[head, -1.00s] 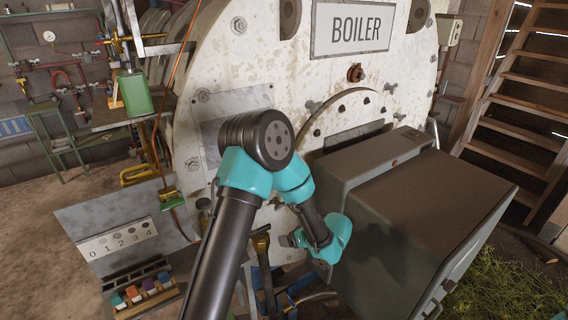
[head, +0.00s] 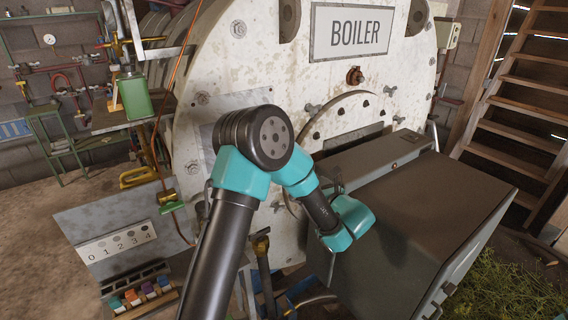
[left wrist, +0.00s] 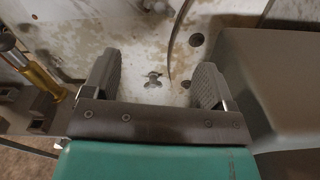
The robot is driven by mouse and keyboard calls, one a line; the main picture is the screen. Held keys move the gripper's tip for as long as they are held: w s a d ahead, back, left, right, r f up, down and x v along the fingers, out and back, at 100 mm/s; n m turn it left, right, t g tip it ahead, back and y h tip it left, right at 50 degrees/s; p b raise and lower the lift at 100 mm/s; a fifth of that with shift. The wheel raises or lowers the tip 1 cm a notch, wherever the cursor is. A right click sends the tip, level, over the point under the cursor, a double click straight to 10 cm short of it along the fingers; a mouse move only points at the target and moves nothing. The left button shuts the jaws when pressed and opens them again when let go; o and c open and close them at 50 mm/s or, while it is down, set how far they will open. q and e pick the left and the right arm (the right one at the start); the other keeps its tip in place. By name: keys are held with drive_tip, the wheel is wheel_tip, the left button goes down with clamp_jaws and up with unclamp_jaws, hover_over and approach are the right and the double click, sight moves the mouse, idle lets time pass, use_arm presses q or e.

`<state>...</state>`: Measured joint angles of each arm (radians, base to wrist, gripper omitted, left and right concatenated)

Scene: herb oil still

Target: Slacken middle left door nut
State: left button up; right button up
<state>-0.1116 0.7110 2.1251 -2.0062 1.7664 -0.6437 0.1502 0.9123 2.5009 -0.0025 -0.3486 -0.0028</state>
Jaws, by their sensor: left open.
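A grey wing nut (left wrist: 153,79) on the pale, rust-flecked boiler front lies between my left gripper's spread fingers (left wrist: 155,82) in the left wrist view. The fingers stand open, apart from it, with nothing between them in their grip. In the head view my left wrist is in front of the grey box at the lower boiler front, and the fingers are mostly hidden there. A wing nut (head: 277,205) shows left of my forearm; I cannot tell whether it is the same one. More wing nuts (head: 311,109) sit around the round door plate (head: 352,103). My right gripper is not seen.
The large grey box (head: 430,220) projects at the lower right and crowds my wrist; it also fills the right of the left wrist view (left wrist: 270,80). A brass fitting (left wrist: 42,80) stands left of the fingers. A numbered plate (head: 118,240) is at the lower left.

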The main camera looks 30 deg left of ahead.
use_arm(q)
drive_tip(key=x, duration=1.6)
drive_tip(key=shift+w+a, duration=0.1)
drive_tip(key=shift+a, duration=0.15)
drive_tip(key=c, duration=0.6)
